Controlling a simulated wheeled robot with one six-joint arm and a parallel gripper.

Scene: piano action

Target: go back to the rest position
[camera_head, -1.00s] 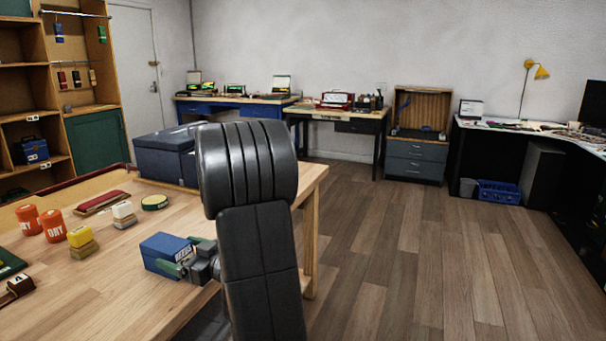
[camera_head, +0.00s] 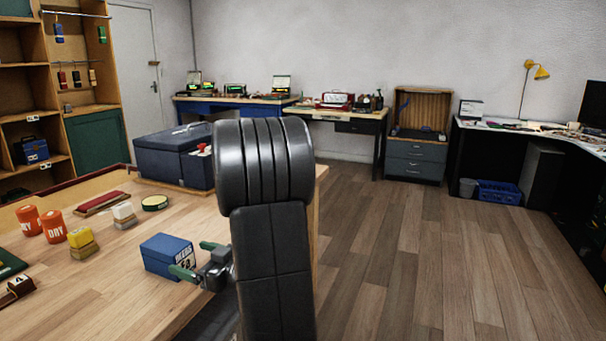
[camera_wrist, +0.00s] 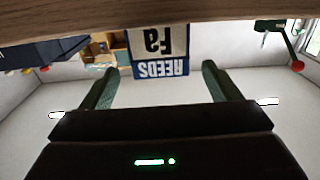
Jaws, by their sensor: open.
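My gripper (camera_head: 198,260) is open at the right edge of the wooden workbench. Its green fingers point toward a blue reeds box (camera_head: 168,254) that stands upright on the bench just left of them. In the wrist view the box's blue and white label (camera_wrist: 160,52) appears upside down, beyond and between the open fingertips (camera_wrist: 158,70). The gap between the fingers is empty. My arm stands upright in the middle of the head view and hides part of the bench's right edge.
A dark blue case (camera_head: 172,158) is at the bench's far end. The floor (camera_head: 430,260) on the right is clear.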

